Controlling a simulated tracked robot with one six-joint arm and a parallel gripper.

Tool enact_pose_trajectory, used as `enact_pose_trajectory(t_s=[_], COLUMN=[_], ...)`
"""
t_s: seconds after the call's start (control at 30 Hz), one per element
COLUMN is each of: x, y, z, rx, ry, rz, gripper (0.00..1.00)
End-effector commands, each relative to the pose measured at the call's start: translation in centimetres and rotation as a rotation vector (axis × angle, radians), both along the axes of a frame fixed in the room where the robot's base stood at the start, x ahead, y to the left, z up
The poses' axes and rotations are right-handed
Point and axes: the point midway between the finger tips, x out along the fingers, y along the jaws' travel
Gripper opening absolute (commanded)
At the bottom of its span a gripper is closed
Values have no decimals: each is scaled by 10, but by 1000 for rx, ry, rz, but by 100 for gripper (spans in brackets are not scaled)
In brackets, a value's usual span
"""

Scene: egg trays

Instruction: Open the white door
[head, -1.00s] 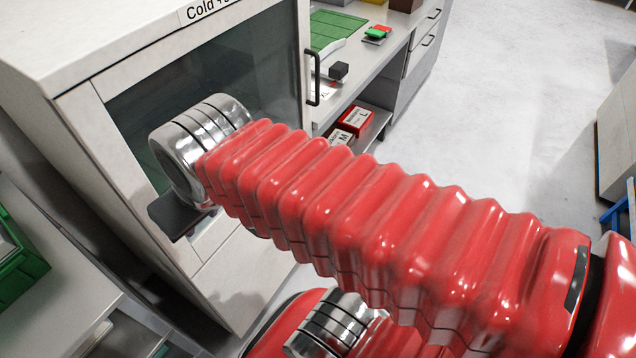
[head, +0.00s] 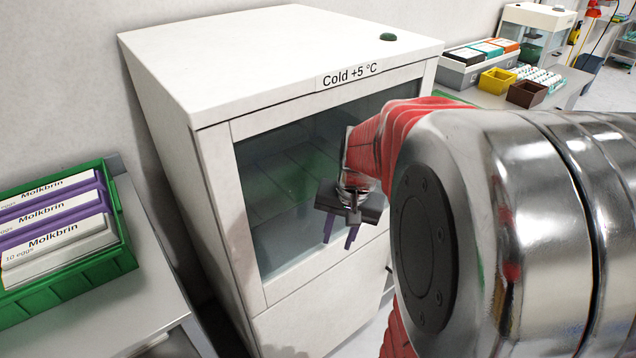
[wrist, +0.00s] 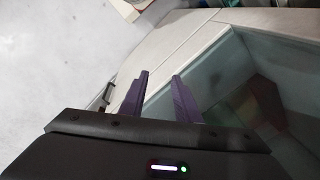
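The white door (head: 300,276), with a white frame around a dark glass pane, is on the front of the cabinet labelled "Cold +5 °C". It looks closed. In the wrist view the door's white frame (wrist: 185,62) and glass run beside my fingers. A dark bar handle (wrist: 104,97) shows to the left of my fingers in the wrist view; in the head view my arm hides most of that side. My gripper (head: 339,238) is in front of the glass, fingers pointing down in the picture. In the wrist view its two purple fingers (wrist: 160,76) are apart with nothing between them.
A green crate (head: 125,255) of Molkbrin egg cartons stands on a grey counter at the left. A yellow box (head: 497,80) and a brown box (head: 526,94) stand on the back counter. Clear floor shows in the wrist view (wrist: 50,60).

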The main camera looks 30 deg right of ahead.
Motion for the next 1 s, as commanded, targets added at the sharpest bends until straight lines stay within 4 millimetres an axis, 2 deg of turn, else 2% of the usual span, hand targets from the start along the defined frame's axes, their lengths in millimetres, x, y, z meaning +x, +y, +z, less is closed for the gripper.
enact_pose_trajectory(t_s=[0.03, 0.37, 0.77, 1.0], x=[0, 8, 26, 27], y=[-13, -88, -186, -243], z=[-10, -65, -131, -175], rx=[20, 142, 303, 404], ry=[16, 62, 51, 40], rz=[-49, -407, -1001, -1361], gripper=[29, 29, 29, 29])
